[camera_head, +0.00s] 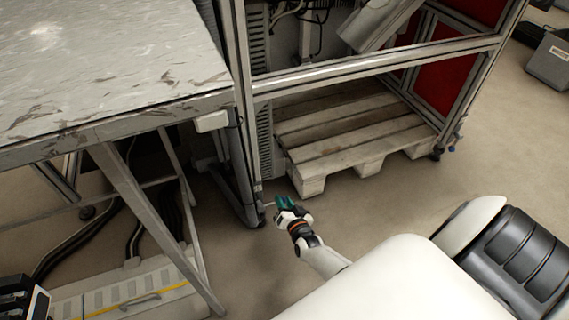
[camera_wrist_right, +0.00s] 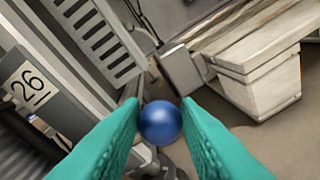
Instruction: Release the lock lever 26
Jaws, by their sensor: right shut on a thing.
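The lock lever's round blue knob (camera_wrist_right: 161,123) shows in the right wrist view, close to a grey machine panel with a "26" label (camera_wrist_right: 30,84). My right gripper (camera_wrist_right: 161,130) has its two teal fingers on either side of the knob and is shut on it. In the head view the right gripper (camera_head: 284,203) is low by the foot of the metal frame, and the knob cannot be made out there. Most of the lever's arm is hidden behind the knob and fingers.
A wooden pallet (camera_head: 350,137) lies inside the metal frame (camera_head: 375,65), just beyond my right gripper. A large metal-topped table (camera_head: 105,65) stands at the left. The floor (camera_head: 400,190) right of my gripper is clear.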

